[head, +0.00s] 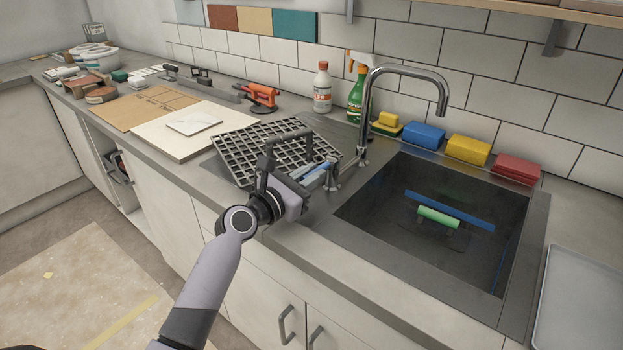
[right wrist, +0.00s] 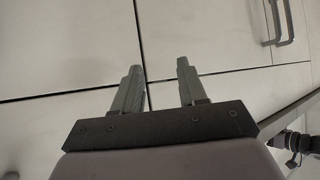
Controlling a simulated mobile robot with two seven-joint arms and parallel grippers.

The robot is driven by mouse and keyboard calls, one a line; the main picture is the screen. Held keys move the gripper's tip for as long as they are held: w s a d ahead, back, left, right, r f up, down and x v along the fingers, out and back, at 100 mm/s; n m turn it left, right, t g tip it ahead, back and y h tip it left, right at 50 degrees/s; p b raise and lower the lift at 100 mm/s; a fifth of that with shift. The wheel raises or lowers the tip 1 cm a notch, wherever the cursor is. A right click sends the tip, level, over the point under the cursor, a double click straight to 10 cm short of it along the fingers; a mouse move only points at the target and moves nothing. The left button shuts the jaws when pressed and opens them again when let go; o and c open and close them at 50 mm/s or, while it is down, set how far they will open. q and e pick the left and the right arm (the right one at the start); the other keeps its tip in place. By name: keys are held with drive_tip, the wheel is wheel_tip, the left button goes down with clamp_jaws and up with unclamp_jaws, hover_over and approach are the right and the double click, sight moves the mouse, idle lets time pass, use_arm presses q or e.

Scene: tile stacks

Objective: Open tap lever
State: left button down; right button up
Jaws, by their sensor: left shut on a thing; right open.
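The chrome tap (head: 366,105) stands behind the sink (head: 345,215), its spout arching right over the basin. A small metal post (head: 331,180) stands left of the tap base; I cannot tell for sure whether it is the lever. My left gripper (head: 267,160) is left of the post and tap, apart from the tap. My right gripper (right wrist: 157,65) is open and empty in front of pale cabinet doors, outside the head view.
Blue (head: 424,135), yellow (head: 468,150) and red (head: 515,168) sponges line the wall behind the sink. A green spray bottle (head: 356,98) and white bottle (head: 322,90) stand left of the tap. A green roller-like piece (head: 438,217) shows in the sink.

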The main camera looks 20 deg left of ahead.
use_arm(q)
drive_tip(key=m+g+h+b, duration=0.1)
drive_tip(key=b, duration=0.1)
drive_tip(key=w+a+m+g+h+b, duration=0.1)
drive_tip(key=h+b, duration=0.1)
drive_tip(key=a+m+g+h+b, duration=0.1)
drive_tip(key=h+b, duration=0.1)
drive_tip(key=shift+w+f+m, duration=0.15)
drive_tip(key=shift+f+m, duration=0.1)
drive_tip(key=shift+m, duration=0.15)
drive_tip(key=shift+w+a+r+m+g+h+b, duration=0.1)
drive_tip(key=shift+w+a+m+g+h+b, duration=0.15)
drive_tip(key=shift+m+g+h+b, duration=0.2)
drive_tip(key=shift+w+a+r+m+g+h+b, duration=0.1)
drive_tip(key=shift+a+m+g+h+b, duration=0.1)
drive_tip(key=shift+m+g+h+b, duration=0.25)
drive_tip(key=c, duration=1.1)
unclamp_jaws()
drive_tip(key=shift+v, duration=3.55)
